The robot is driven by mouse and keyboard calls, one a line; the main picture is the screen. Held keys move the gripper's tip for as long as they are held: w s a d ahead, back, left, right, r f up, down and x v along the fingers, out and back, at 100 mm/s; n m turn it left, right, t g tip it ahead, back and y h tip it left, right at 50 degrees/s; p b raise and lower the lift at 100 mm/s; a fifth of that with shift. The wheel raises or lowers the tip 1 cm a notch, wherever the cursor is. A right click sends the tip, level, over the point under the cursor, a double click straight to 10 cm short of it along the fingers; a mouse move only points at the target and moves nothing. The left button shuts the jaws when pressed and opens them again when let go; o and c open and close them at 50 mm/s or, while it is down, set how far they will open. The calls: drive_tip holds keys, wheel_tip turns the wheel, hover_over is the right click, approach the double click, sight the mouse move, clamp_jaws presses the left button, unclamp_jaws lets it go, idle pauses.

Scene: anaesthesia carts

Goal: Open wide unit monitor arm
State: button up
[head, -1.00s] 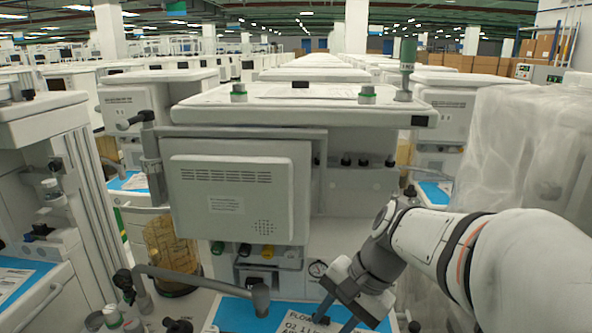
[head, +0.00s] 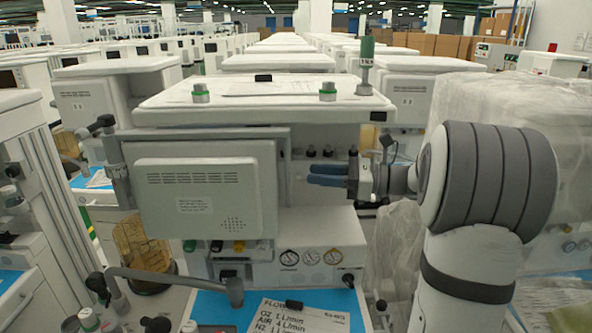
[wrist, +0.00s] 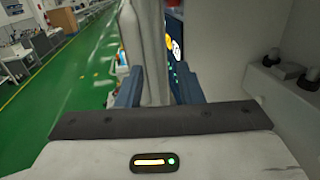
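The wide unit's monitor (head: 205,190) is a flat light-grey slab seen from its vented back, turned towards the unit. Its support arm (head: 118,170) stands at its left side. My gripper (head: 312,175) is just right of the monitor's free right edge, with its blue fingers pointing left. In the wrist view my gripper (wrist: 158,82) is open, its fingers well apart. The monitor's edge (wrist: 147,45) appears in line with the gap between them, with a sliver of lit screen on its right side. The fingertips look short of the edge; contact cannot be told.
The unit's top shelf (head: 260,105) overhangs close above my gripper. Knobs line the unit's front behind it. A bent tube arm (head: 170,280) and a blue mat (head: 215,312) with a paper are below. A plastic-wrapped unit (head: 500,110) stands at the right.

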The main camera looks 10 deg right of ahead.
drive_tip(key=p+x, duration=0.1)
drive_tip(key=x, duration=0.5)
drive_tip(key=shift+c, duration=0.3)
clamp_jaws()
